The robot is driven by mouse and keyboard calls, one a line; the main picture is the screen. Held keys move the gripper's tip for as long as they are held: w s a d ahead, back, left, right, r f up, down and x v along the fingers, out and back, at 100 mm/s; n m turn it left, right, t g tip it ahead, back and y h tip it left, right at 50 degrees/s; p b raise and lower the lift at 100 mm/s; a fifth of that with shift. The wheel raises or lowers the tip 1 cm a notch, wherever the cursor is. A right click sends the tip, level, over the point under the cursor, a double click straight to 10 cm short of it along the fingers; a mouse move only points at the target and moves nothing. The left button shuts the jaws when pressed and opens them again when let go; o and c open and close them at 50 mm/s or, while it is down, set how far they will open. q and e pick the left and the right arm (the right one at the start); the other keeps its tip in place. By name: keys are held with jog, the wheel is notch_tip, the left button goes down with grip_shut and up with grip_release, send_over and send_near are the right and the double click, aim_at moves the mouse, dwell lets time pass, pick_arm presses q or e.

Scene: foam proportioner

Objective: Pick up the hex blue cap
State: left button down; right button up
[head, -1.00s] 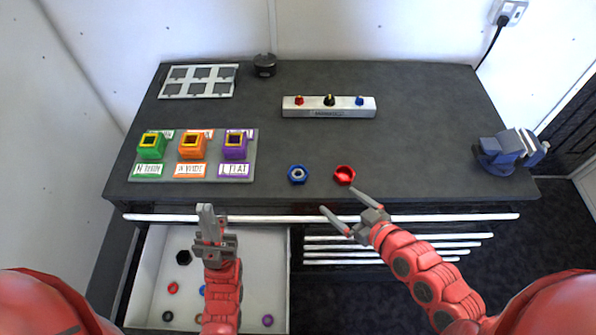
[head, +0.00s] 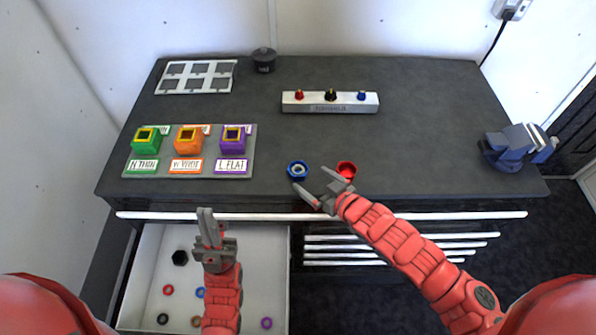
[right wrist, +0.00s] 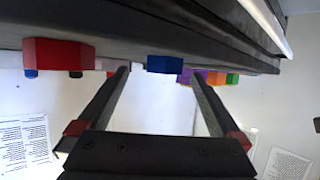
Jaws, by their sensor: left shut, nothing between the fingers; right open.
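The blue hex cap (head: 297,170) lies on the dark bench top near its front edge. A red cap (head: 346,170) lies just to its right. My right gripper (head: 311,186) is open and empty at the bench front edge, close in front of the blue cap. In the right wrist view the blue cap (right wrist: 165,64) shows between the two open fingers, beyond their tips, and the red cap (right wrist: 58,53) is left of them. My left gripper (head: 207,226) is shut and empty above the open drawer.
The open drawer (head: 150,250) holds several coloured rings and a black hex piece. A labelled board (head: 140,172) with green, orange and purple blocks stands left. A white bar (head: 300,107) with three knobs is behind the caps. A blue vise (head: 515,148) stands right.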

aim_at(297, 168)
jog(key=shift+w+a, duration=0.45)
jog(key=shift+a, duration=0.05)
jog(key=shift+w+a+f+p, duration=0.2)
jog(key=shift+w+a+p, duration=0.55)
jog(key=shift+w+a, duration=0.45)
jog(key=shift+w+a+f, duration=0.25)
jog(key=shift+w+f, duration=0.1)
jog(key=shift+w, duration=0.1)
jog(key=c, duration=1.5)
jog(key=shift+r, duration=0.1)
